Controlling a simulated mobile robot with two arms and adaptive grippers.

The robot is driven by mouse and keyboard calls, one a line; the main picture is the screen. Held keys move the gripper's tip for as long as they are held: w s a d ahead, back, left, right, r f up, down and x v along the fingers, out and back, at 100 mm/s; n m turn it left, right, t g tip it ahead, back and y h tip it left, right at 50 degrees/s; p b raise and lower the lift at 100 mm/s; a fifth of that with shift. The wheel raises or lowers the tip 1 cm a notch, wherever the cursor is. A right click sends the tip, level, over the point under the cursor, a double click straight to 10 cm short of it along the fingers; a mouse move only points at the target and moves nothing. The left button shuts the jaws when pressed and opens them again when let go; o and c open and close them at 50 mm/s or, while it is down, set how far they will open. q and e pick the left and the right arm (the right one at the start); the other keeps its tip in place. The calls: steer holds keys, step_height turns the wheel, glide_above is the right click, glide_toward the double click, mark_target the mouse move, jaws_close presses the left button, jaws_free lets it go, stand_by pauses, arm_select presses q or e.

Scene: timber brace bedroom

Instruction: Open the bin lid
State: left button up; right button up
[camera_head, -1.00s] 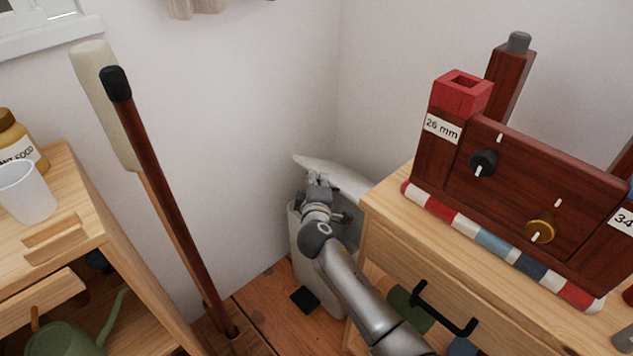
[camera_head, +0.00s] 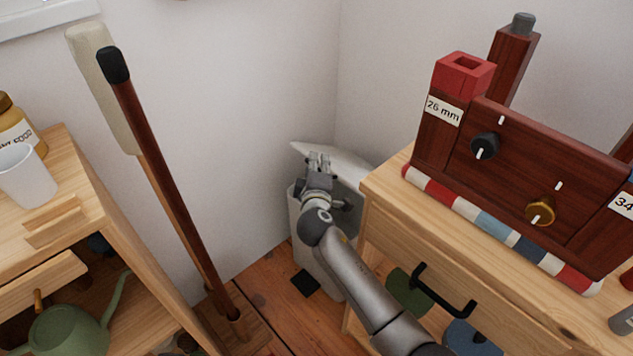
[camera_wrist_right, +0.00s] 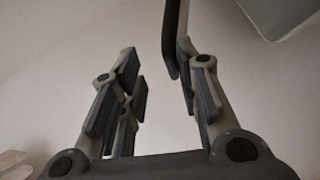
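The white bin (camera_head: 303,240) stands in the corner, partly behind my right arm, with a black pedal (camera_head: 305,283) at its foot. Its pale lid (camera_head: 342,158) is raised and tilted above the body, with a gap below it. My right gripper (camera_head: 319,158) is at the lid's front side; whether it touches the lid is unclear. In the right wrist view the gripper (camera_wrist_right: 160,75) has its fingers apart with nothing between them. A dark strip and a pale panel edge show near its right finger. My left gripper is out of view.
A wooden drawer cabinet (camera_head: 385,192) with a dark red gauge block (camera_head: 530,165) stands close on the right of the bin. A dark-handled pole (camera_head: 165,180) and a pale paddle stand left. A wooden shelf (camera_head: 85,190) holds a white cup.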

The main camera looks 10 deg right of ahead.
steer(key=v, duration=1)
steer(key=shift+s, duration=0.4)
